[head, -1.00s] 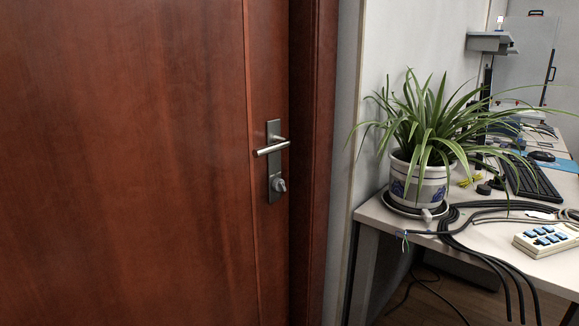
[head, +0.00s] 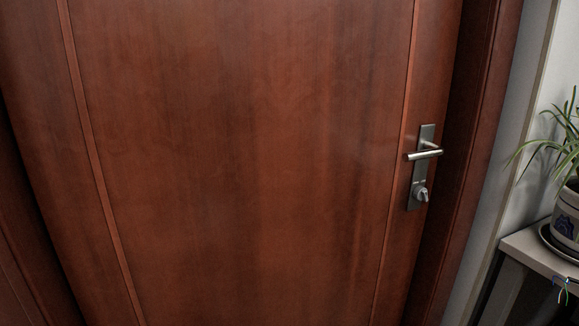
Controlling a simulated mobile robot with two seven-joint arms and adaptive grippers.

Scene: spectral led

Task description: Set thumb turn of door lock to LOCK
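The reddish-brown wooden door (head: 250,160) fills most of the head view and looks closed in its frame. Its metal lock plate (head: 416,176) is near the right edge of the door. A lever handle (head: 425,154) sticks out from the upper part of the plate and points left. The thumb turn (head: 422,195) sits on the lower part of the plate, under the lever. It is too small to read its setting or any lettering. Neither of my grippers shows in the view.
The brown door frame (head: 478,160) and a pale wall stand right of the door. A desk (head: 535,255) with a potted plant (head: 567,215) juts in at the right edge, and thin wires hang over its edge. Nothing visible stands in front of the door.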

